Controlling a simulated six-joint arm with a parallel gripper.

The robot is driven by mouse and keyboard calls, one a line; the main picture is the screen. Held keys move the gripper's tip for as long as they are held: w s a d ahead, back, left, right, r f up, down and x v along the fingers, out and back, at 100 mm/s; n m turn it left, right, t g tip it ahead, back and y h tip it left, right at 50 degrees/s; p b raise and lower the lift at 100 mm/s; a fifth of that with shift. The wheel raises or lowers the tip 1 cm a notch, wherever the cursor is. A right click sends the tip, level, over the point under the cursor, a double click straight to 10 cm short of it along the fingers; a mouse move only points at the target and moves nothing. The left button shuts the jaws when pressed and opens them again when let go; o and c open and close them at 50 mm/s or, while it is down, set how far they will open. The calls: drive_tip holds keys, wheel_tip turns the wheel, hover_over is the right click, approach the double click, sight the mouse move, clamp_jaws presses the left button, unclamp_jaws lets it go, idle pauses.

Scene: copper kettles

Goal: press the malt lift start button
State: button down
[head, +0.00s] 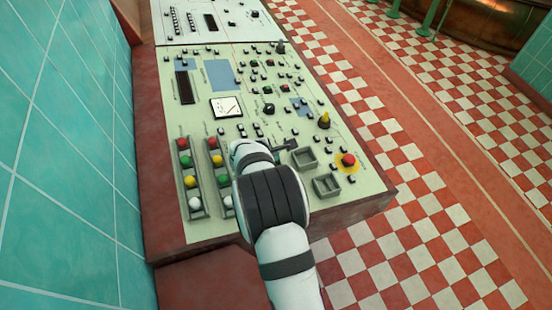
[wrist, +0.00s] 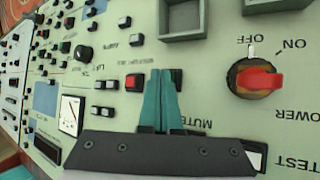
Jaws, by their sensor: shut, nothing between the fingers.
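The pale green control panel (head: 215,120) carries many small buttons, and I cannot read which one is the malt lift start button. My gripper (wrist: 160,72) is shut and empty, its two teal fingers together low over the panel. In the wrist view a small red button (wrist: 134,83) is just left of the fingertips and a dark button (wrist: 177,76) is partly behind them on the right. I cannot tell whether the tips touch the panel. In the head view my gripper (head: 287,146) is small and dark, and my arm hides the panel below it.
A red rotary power switch (wrist: 260,80) is right of the fingers. Square recessed trays (head: 326,185) and a red mushroom button (head: 347,160) on yellow are near the panel's right edge. Lamp columns (head: 190,181) stand at left. A teal tiled wall (head: 60,150) borders the left side.

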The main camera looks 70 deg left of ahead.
sight(279, 161)
idle(0.3)
drive_tip(key=shift+w+r, duration=0.15)
drive_tip(key=shift+r, duration=0.6)
drive_tip(key=shift+w+r, duration=0.25)
drive_tip(key=shift+r, duration=1)
drive_tip(key=shift+w+r, duration=0.25)
drive_tip(key=shift+r, duration=0.95)
